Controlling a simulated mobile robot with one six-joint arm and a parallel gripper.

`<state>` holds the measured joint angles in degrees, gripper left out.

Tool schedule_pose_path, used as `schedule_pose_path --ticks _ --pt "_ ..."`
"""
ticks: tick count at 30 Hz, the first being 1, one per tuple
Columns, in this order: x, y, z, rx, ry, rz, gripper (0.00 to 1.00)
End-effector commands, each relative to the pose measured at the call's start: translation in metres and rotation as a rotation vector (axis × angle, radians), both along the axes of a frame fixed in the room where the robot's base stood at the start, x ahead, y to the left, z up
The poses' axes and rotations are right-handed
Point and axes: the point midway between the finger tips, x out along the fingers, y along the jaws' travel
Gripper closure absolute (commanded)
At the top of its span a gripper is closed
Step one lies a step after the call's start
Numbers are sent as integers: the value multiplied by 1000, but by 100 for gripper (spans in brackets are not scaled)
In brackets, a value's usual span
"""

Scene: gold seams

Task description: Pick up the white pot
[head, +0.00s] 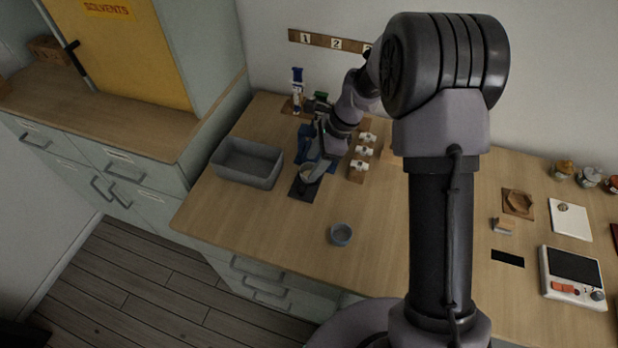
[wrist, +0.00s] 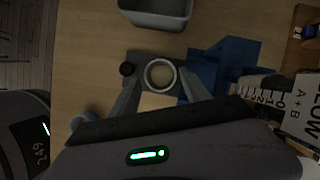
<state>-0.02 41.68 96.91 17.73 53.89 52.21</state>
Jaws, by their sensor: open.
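The white pot (head: 307,169) stands on a small dark mat (head: 302,189) on the wooden bench, partly hidden by my gripper in the head view. In the wrist view the white pot (wrist: 160,74) shows from above as a pale round rim. My gripper (wrist: 160,88) is open, with one finger on each side of the pot's near part. I see no clear contact. In the head view my gripper (head: 313,165) hides part of the pot. A small black round thing (wrist: 126,69) lies beside the pot on the mat.
A grey bin (head: 247,163) stands left of the mat. A blue block (wrist: 222,63) is close right of the pot in the wrist view. A small blue-grey cup (head: 341,235) stands nearer the front. Small labelled blocks (head: 363,152) stand to the right. The bench front is mostly clear.

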Motion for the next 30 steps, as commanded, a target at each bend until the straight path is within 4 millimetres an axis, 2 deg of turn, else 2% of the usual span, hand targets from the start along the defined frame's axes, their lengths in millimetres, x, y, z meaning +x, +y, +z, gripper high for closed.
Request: schedule_pose_path --ticks 1,3,9,16,17,25,30 --pt "0 4 -16 0 1 2 45" --pt "0 8 -23 1 1 0 45" --pt "0 9 -21 0 0 0 47" --pt "0 9 -21 0 0 1 92" --pt "0 9 -21 0 0 1 94" --pt "0 9 -16 0 0 1 94" --pt "0 8 6 0 -2 2 94"
